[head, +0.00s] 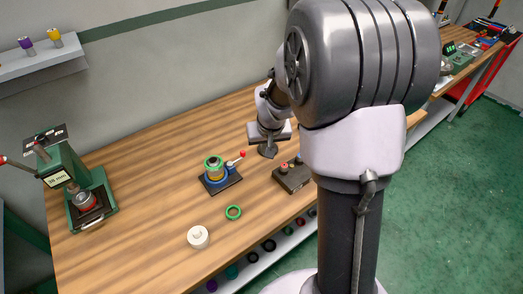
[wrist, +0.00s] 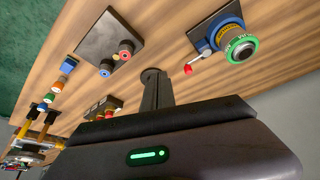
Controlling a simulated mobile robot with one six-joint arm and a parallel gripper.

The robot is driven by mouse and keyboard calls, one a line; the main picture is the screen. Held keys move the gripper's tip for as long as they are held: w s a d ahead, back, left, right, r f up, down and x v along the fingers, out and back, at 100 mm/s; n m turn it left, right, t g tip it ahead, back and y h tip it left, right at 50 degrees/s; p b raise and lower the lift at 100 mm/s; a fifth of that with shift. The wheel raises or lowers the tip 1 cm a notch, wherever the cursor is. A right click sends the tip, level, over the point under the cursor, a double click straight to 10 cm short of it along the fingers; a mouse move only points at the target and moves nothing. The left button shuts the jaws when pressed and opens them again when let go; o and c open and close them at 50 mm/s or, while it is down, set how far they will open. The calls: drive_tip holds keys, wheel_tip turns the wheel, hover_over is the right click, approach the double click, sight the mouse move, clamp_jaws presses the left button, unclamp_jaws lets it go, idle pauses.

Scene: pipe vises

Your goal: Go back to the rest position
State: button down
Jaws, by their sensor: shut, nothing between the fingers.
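My gripper (head: 267,151) hangs over the wooden bench (head: 140,165), fingers pointing down. Its fingers are shut with nothing between them; they also show in the wrist view (wrist: 152,76). A vise (head: 214,172) with a black base, blue and green rings and a red-knobbed lever stands to the left of my gripper. In the wrist view the vise (wrist: 222,40) is at the upper right, apart from the fingers. A dark control box (head: 292,176) with buttons sits to the right of the vise. It shows at the upper left of the wrist view (wrist: 105,35).
A loose green ring (head: 233,212) and a white round part (head: 198,237) lie near the bench's front edge. A green machine (head: 80,185) with a display stands at the left. A wall shelf (head: 40,62) holds small coloured parts. Green floor (head: 460,170) is clear at right.

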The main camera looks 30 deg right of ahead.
drive_tip(key=shift+r, duration=0.35)
drive_tip(key=shift+s, duration=0.2)
drive_tip(key=s+a+r+t+y+b, duration=0.1)
drive_tip(key=s+a+r+b, duration=0.1)
drive_tip(key=s+a+r, duration=1)
drive_tip(key=s+a+y, duration=0.1)
drive_tip(key=s+a, duration=0.2)
drive_tip(key=s, duration=0.2)
drive_tip(key=s+a+m+y+b, duration=0.1)
drive_tip(key=s+a, duration=0.2)
drive_tip(key=s, duration=0.3)
drive_tip(key=shift+s+a+f+t, duration=0.15)
drive_tip(key=shift+a+f+t, duration=0.05)
drive_tip(key=shift+a+t, duration=0.1)
